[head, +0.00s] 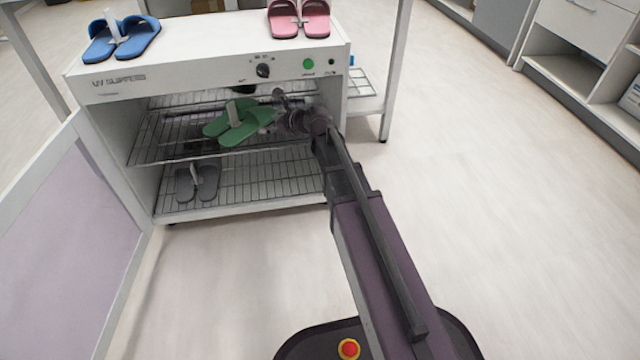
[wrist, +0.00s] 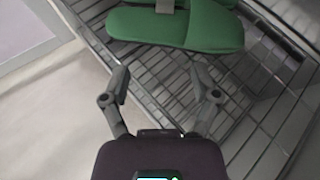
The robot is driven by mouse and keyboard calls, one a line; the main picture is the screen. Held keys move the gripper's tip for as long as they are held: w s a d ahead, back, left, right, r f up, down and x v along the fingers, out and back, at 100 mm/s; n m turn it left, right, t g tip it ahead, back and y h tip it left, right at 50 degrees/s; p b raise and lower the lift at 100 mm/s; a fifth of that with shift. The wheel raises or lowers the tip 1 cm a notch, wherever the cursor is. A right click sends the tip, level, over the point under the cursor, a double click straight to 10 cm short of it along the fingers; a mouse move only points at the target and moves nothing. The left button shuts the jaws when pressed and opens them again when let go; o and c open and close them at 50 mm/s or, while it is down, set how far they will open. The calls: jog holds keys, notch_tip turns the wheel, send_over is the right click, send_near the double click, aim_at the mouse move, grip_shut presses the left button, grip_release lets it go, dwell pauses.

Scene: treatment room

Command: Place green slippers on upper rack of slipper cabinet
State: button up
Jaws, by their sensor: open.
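The green slippers (head: 240,125) lie as a pair on the upper wire rack (head: 160,142) of the white slipper cabinet (head: 215,74), with a light clip or tab standing up between them. The green slippers also show at the top of the wrist view (wrist: 190,28). My gripper (head: 284,108) reaches into the cabinet from the right front. In the wrist view my gripper (wrist: 160,80) has its fingers spread and nothing between them, and the slippers lie beyond the fingertips, apart from them. My arm hides the right part of the rack in the head view.
Grey slippers (head: 197,182) lie on the lower rack (head: 262,175). Blue slippers (head: 122,38) and pink slippers (head: 299,18) sit on top of the cabinet. The cabinet door (head: 70,245) stands open at the left. The floor (head: 500,200) on the right is clear.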

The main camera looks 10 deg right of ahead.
jog(key=s+d+f+n+g+h, duration=0.3)
jog(key=s+d+n, duration=0.1)
jog(key=s+n, duration=0.4)
jog(key=s+d+f+n+g+h, duration=0.3)
jog(key=s+d+f+n, duration=0.1)
jog(key=s+n, duration=0.5)
jog(key=s+d+f+n+g+h, duration=0.3)
jog(key=s+d+n, duration=0.2)
jog(key=s+n, duration=0.4)
jog(key=shift+s+f, duration=0.4)
jog(key=shift+s, duration=0.25)
notch_tip(320, 180, up, 20)
jog(key=p, duration=1.9)
jog(key=shift+f+p, duration=0.15)
jog(key=shift+p, duration=0.2)
